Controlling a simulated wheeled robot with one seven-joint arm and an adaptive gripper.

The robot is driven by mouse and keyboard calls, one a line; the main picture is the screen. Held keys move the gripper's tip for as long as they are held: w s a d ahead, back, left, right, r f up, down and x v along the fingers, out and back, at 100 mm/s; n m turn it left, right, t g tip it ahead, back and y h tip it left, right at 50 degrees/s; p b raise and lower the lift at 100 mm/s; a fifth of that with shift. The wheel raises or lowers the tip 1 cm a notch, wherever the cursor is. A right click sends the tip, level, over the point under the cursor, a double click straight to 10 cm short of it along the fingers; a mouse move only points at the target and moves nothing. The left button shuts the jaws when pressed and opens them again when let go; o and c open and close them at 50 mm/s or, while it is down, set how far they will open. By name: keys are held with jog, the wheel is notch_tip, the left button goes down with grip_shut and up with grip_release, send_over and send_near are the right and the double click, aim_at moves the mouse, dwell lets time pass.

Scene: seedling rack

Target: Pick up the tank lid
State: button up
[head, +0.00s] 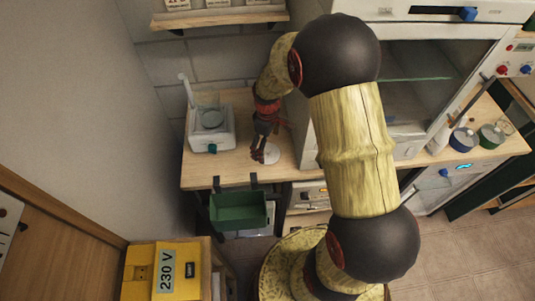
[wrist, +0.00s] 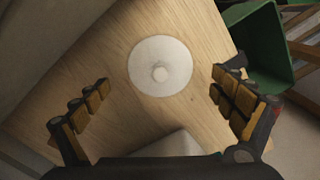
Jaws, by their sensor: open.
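The tank lid looks to be the white round disc with a small central knob (wrist: 150,50), lying flat on the wooden bench in the wrist view. In the head view a pale part of the disc (head: 272,156) shows beside my gripper (head: 264,154). My gripper is open and empty. In the wrist view its two padded fingers (wrist: 162,85) are spread wide, one to each side and nearer the camera than the disc. The disc appears between them, towards the top of the picture, and no finger visibly touches it.
A white appliance (head: 209,142) with a teal knob stands left on the bench (head: 200,173). A green bin (head: 238,212) hangs at the bench's front edge. A large white cabinet (head: 405,98) stands right. A pale block (wrist: 165,145) shows below the disc in the wrist view.

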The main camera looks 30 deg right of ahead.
aim_at(268, 152)
notch_tip(268, 152, down, 3)
jog(key=shift+r, duration=0.2)
jog(key=shift+r, duration=0.1)
jog(key=shift+s, duration=0.1)
jog(key=c, duration=1.4)
jog(key=shift+s, duration=0.1)
grip_shut()
jog(key=shift+f, duration=0.2)
